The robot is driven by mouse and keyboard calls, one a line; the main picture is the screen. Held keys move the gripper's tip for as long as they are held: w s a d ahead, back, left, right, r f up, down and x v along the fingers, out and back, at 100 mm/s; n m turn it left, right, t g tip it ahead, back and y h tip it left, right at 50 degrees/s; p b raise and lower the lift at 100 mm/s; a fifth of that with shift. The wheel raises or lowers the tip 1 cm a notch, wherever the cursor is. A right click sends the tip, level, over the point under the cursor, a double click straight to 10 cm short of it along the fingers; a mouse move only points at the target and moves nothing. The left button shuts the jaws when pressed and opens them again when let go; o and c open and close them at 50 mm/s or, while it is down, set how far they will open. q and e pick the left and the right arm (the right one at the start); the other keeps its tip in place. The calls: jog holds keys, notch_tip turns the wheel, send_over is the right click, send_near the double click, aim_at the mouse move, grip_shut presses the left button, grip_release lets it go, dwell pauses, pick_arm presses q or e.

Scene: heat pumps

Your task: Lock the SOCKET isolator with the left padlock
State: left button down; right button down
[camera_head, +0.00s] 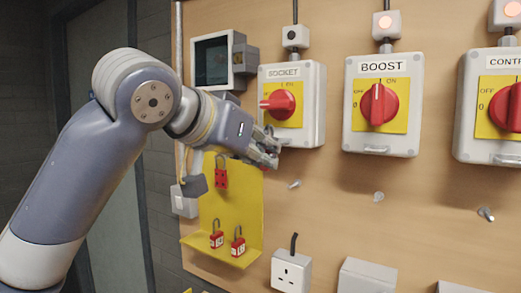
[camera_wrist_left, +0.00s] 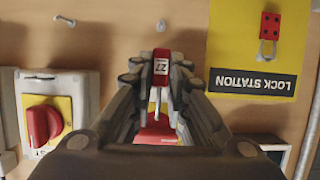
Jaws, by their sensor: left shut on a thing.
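The SOCKET isolator (camera_head: 313,102) is a grey box with a yellow plate and a red rotary handle (camera_head: 281,104) pointing left. My left gripper (camera_head: 272,152) is at the isolator's lower left corner in the head view. In the left wrist view it is shut on a red padlock (camera_wrist_left: 161,67) labelled 27, its shackle extending toward the palm. The head view hides most of this padlock behind the fingers. Two red padlocks (camera_head: 217,240) (camera_head: 238,247) stand on the yellow shelf.
The yellow lock station (camera_head: 250,205) is below my gripper, with a red hasp (camera_head: 221,178) hanging on it. The BOOST isolator (camera_head: 412,120) and another isolator (camera_head: 466,110) are to the right. Pegs (camera_head: 378,197) stick out of the board below. A socket outlet (camera_head: 291,272) is lower down.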

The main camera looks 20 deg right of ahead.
pick_arm(q)
jog(key=shift+w+d+p, duration=0.35)
jog(key=shift+d+p, duration=0.1)
jog(key=shift+d, duration=0.05)
dwell(1.0)
jog(key=shift+w+d+r+p, duration=0.1)
jog(key=shift+r+p, duration=0.05)
jog(key=shift+p, duration=0.25)
dwell(0.5)
jog(key=shift+r, duration=0.1)
dwell(0.5)
jog(key=shift+p, duration=0.4)
dwell(0.3)
jog(key=shift+d+f, duration=0.1)
jog(key=shift+f, duration=0.25)
dwell(0.5)
jog(key=shift+f, duration=0.1)
